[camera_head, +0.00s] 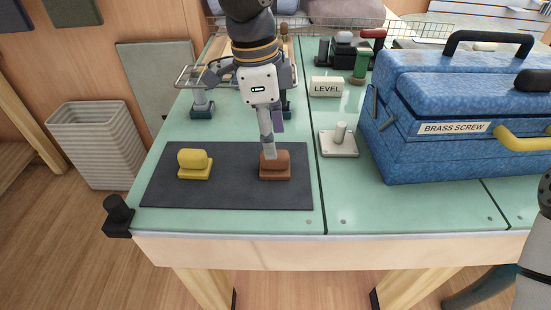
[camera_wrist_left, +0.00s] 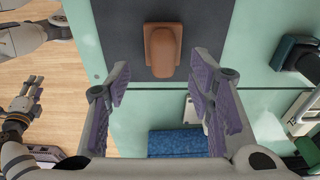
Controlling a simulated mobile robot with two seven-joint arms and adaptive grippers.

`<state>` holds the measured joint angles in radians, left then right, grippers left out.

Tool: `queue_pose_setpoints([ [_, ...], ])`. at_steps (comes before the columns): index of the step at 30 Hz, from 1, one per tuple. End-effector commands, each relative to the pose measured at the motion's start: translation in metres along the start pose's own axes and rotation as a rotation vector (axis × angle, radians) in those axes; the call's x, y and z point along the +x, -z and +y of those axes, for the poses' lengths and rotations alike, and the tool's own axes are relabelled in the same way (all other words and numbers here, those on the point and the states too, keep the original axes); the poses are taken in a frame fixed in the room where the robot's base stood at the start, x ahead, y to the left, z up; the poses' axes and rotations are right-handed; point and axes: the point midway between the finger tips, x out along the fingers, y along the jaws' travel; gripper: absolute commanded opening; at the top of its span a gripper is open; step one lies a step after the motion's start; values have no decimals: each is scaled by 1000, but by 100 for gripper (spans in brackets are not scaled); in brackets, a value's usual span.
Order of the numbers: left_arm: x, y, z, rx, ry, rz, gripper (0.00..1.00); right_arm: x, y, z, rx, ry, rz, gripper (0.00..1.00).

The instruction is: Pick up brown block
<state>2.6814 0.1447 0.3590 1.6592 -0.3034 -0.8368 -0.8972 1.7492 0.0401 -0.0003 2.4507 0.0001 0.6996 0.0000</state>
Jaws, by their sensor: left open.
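The brown block (camera_head: 275,165) sits on the dark mat (camera_head: 230,198), right of the yellow block (camera_head: 195,163). My left gripper (camera_head: 270,148) comes down from behind over the brown block, its fingers overlapping the block's top in the head view; contact cannot be told. In the left wrist view the brown block (camera_wrist_left: 162,50) lies beyond the open, empty fingers of my left gripper (camera_wrist_left: 160,95), with nothing between them. What appears to be my right gripper (camera_wrist_left: 22,108) shows small at the left of the wrist view; its jaw state is unclear.
A blue toolbox (camera_head: 440,150) stands on the green bench at the right. A metal plate with a knob (camera_head: 339,143) and a LEVEL label block (camera_head: 326,86) stand right of the mat. A black clamp (camera_head: 118,214) is at the front left corner. The bench front is clear.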

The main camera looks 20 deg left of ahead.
Motion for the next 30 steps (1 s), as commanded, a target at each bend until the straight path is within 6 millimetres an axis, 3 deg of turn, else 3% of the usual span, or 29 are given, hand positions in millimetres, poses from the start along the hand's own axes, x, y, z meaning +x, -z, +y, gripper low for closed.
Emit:
queue_pose_setpoints([
  [9, 53, 2, -1, 1, 0, 0, 48, 4, -2, 0, 0, 0, -12, 40],
  [17, 56, 2, -2, 0, 5, 2, 48, 4, -2, 0, 0, 0, -11, 40],
  [23, 56, 2, -2, 0, 5, 2, 3, 4, -2, 0, 0, 0, -11, 40],
  [30, 56, 2, -2, 0, 5, 2, 0, 4, -2, 0, 0, 0, -11, 40],
])
